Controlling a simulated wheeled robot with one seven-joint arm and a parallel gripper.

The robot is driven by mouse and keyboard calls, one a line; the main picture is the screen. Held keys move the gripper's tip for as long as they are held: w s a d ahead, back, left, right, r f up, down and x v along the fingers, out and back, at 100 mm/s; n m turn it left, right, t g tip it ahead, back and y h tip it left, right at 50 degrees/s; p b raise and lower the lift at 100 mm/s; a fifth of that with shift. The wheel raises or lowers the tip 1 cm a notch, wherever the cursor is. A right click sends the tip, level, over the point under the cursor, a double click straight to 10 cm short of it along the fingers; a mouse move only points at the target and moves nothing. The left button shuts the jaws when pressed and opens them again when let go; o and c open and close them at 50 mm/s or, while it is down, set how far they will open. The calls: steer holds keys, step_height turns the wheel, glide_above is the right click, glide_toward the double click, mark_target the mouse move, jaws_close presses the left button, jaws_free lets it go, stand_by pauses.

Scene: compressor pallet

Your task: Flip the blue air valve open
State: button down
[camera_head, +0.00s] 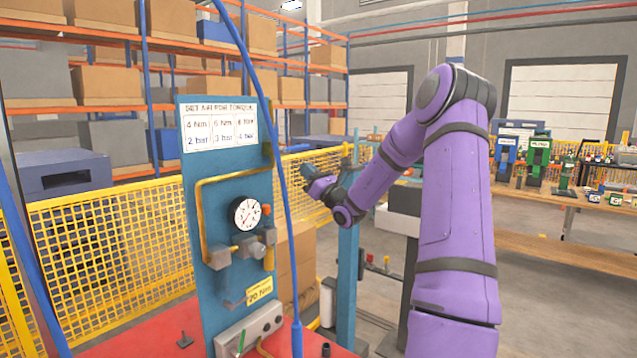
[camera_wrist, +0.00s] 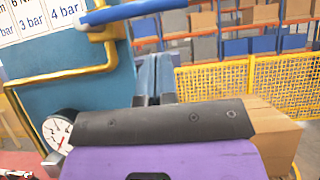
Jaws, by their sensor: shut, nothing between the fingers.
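The blue valve handle (camera_wrist: 135,10) sticks out sideways from the top of the yellow pipe (camera_wrist: 108,50) in the wrist view. In the head view it shows as a short blue bar (camera_head: 296,149) beside the blue panel, partly behind the hanging blue hose. My gripper (camera_head: 305,170) is just below and right of the handle in the head view. In the wrist view its two fingers (camera_wrist: 156,58) are together and empty, with their tips just under the handle in the picture. I cannot tell whether they touch it.
A pressure gauge (camera_head: 246,213) and regulator sit on the blue panel (camera_head: 215,180), below a torque and pressure sign (camera_head: 220,130). The blue hose (camera_head: 285,220) hangs in front. A yellow mesh fence (camera_head: 110,235) and cardboard box (camera_head: 300,265) stand behind.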

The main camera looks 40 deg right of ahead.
steer(key=shift+w+r, duration=0.15)
steer(key=shift+r, duration=0.8)
steer(key=shift+w+r, duration=0.1)
steer(key=shift+r, duration=0.8)
steer(key=shift+d+r+n+y, duration=0.1)
steer(key=shift+r+n+y, duration=0.25)
steer(key=shift+n+y, duration=0.6)
steer(key=a+r+n+g+y, duration=0.2)
steer(key=r+n+g+y, duration=0.1)
steer(key=n, duration=0.8)
steer(key=a+r+n+g+y, duration=0.3)
steer(key=r+n+g, duration=0.3)
steer(key=n, duration=0.6)
steer(key=shift+s+r+g+y, duration=0.25)
steer(key=shift+s+g+y, duration=0.1)
steer(key=shift+g, duration=0.85)
